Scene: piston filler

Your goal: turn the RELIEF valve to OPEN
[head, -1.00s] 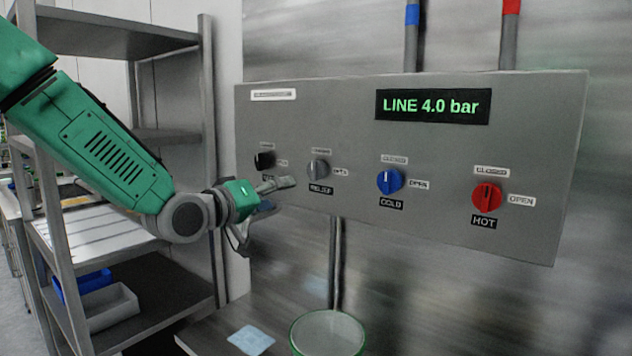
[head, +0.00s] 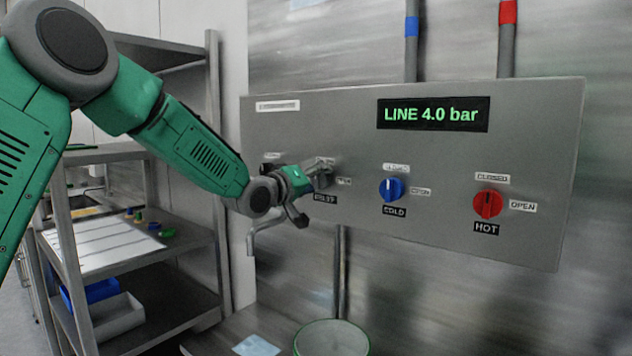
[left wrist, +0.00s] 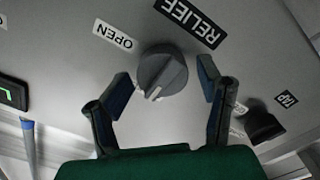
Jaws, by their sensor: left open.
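The RELIEF valve is a grey round knob with a white pointer mark, seen in the left wrist view (left wrist: 162,72). Its mark points downward there, away from the RELIEF label (left wrist: 190,22) and not at the OPEN label (left wrist: 113,35). My left gripper (left wrist: 165,82) is open, with one finger on each side of the knob and visible gaps between. In the head view my left gripper (head: 318,174) is at the panel and largely covers the knob; the RELIEF label (head: 325,198) shows just below. My right gripper is not in view.
The grey panel (head: 340,120) carries a display (head: 433,114) reading LINE 4.0 bar. The blue COLD knob (head: 391,189) and red HOT knob (head: 487,204) are to the right. A black knob (left wrist: 264,124) is close beside the gripper. A green-rimmed container (head: 331,340) stands below.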

